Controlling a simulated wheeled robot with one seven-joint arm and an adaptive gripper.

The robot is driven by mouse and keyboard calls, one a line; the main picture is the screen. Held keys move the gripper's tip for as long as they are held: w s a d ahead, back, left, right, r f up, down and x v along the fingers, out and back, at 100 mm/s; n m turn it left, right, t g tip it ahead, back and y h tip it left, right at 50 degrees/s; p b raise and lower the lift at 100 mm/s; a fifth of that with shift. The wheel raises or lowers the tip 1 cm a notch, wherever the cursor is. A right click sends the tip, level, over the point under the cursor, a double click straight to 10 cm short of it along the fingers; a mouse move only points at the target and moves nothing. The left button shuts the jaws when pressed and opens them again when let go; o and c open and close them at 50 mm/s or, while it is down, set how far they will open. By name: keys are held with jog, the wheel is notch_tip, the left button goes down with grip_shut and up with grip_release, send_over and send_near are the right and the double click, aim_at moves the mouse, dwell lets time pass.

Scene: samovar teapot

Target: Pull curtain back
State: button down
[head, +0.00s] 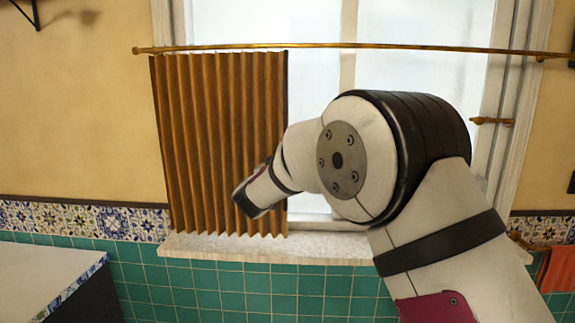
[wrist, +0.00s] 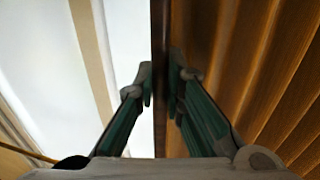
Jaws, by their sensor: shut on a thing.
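A brown pleated curtain (head: 205,140) hangs from a brass rod (head: 370,46) over the left part of the window. Its right edge lies left of the window's middle. In the wrist view the curtain (wrist: 265,70) fills the right side, with bright window glass to the left. My gripper (wrist: 160,82) is shut on the curtain's dark edge, one finger on each side of it. In the head view my arm comes in from the right, and my wrist is at the curtain's lower right; the fingertips are hidden there.
The window (head: 415,70) is uncovered to the right of the curtain. A pale stone sill (head: 270,247) runs below, over green tiles. A white-topped counter (head: 40,275) stands at lower left. A wooden peg (head: 492,121) sticks out at the window's right frame, and an orange cloth (head: 558,270) hangs at lower right.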

jog(key=c, duration=1.7)
grip_release()
jog(key=shift+o, duration=0.2)
jog(key=shift+s, duration=0.1)
jog(key=s+a, duration=0.1)
jog(key=s, duration=1)
jog(key=shift+s+a, duration=0.3)
jog(key=shift+a, duration=0.1)
